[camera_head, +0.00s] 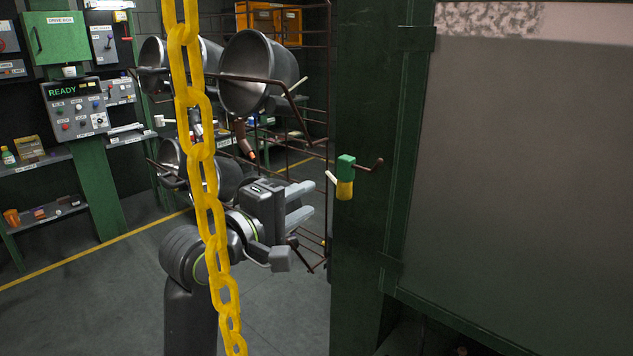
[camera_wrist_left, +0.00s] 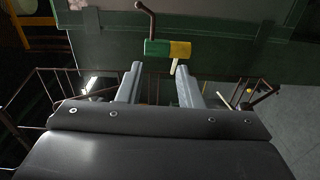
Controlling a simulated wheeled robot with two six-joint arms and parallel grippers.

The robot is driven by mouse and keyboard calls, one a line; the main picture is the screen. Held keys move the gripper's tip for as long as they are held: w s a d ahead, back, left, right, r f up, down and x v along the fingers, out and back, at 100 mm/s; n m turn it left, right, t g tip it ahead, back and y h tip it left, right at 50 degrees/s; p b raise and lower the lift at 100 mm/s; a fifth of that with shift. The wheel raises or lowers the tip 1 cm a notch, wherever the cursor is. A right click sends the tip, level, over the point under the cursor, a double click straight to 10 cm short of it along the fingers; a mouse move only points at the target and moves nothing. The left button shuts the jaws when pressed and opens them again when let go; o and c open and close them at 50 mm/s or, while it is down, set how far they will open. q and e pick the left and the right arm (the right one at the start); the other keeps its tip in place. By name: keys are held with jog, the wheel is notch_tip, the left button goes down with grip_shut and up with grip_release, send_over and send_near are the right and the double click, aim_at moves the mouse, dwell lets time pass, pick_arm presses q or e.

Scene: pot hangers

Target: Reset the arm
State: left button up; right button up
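My left gripper (camera_head: 300,205) is in the middle of the head view, behind the yellow chain. Its two grey fingers are apart and nothing is between them. In the left wrist view the open fingers (camera_wrist_left: 158,88) point toward a green and yellow block (camera_wrist_left: 168,49) with a bent brown rod. The same green and yellow block (camera_head: 345,178) is on the dark green post in the head view, to the right of my left gripper and apart from it. My right gripper is not in view.
A yellow chain (camera_head: 204,190) hangs in front of my left arm. Several metal pots (camera_head: 258,72) hang on a brown wire rack (camera_head: 315,110) behind the gripper. A dark green post (camera_head: 370,90) and grey panel (camera_head: 530,170) fill the right. Open floor (camera_head: 100,300) lies at left.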

pick_arm(q)
jog(key=s+a+f+m+g+y, duration=0.1)
jog(key=s+a+f+y, duration=0.2)
jog(key=f, duration=0.5)
jog(key=s+a+f+m+g+y, duration=0.1)
jog(key=s+a+f+y, duration=0.15)
jog(key=a+f, duration=0.45)
jog(key=s+a+f+m+g+y, duration=0.15)
jog(key=s+f, duration=0.25)
jog(key=f, duration=0.6)
jog(key=s+a+f+m+g+y, duration=0.2)
jog(key=s+a+f, duration=0.25)
jog(key=s, duration=0.35)
jog(key=s+a+f+m+g+y, duration=0.1)
jog(key=s+a+f+m+g, duration=0.15)
jog(key=s+f, duration=0.45)
jog(key=s+a+f+m+g+y, duration=0.25)
jog(key=s+a, duration=0.25)
jog(key=s, duration=0.5)
notch_tip(320, 180, down, 28)
jog(key=a+g+h+b, duration=0.1)
jog(key=g+b, duration=0.1)
jog(key=b, duration=0.1)
jog(key=s+d+f+b, duration=0.1)
jog(key=s+f+b, duration=0.1)
jog(key=s+f, duration=1.3)
notch_tip(320, 180, down, 4)
jog(key=shift+r+g, duration=0.1)
jog(key=shift+g, duration=0.25)
